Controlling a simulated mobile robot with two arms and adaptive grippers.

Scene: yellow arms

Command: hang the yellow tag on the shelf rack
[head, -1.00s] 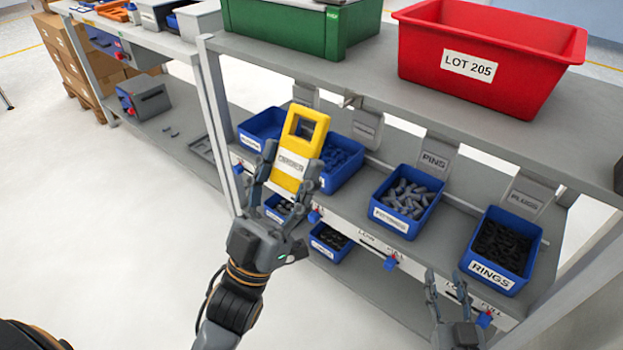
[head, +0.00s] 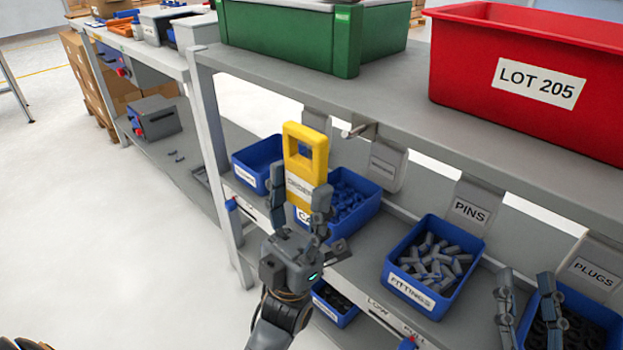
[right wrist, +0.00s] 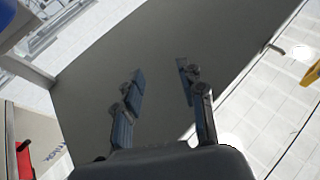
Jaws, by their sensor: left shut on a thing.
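The yellow tag (head: 306,142) has a square opening near its top and a white label lower down. My left gripper (head: 298,198) is shut on the tag's lower part and holds it nearly upright, in front of the blue bins. The shelf rack (head: 400,125) has a short metal peg (head: 355,130) under its upper board, just right of the tag in the head view. The tag is apart from the peg. My right gripper (head: 530,310) is at the lower right, in front of a blue bin; in the right wrist view (right wrist: 158,90) its fingers are apart with nothing between them.
A green crate (head: 300,40) and a red crate (head: 480,60) labelled LOT 205 stand on the upper shelf. Blue bins, one of fittings (head: 395,300), line the shelf below. Grey hanging labels, including PINS (head: 470,210), hang behind them. Open floor lies at left.

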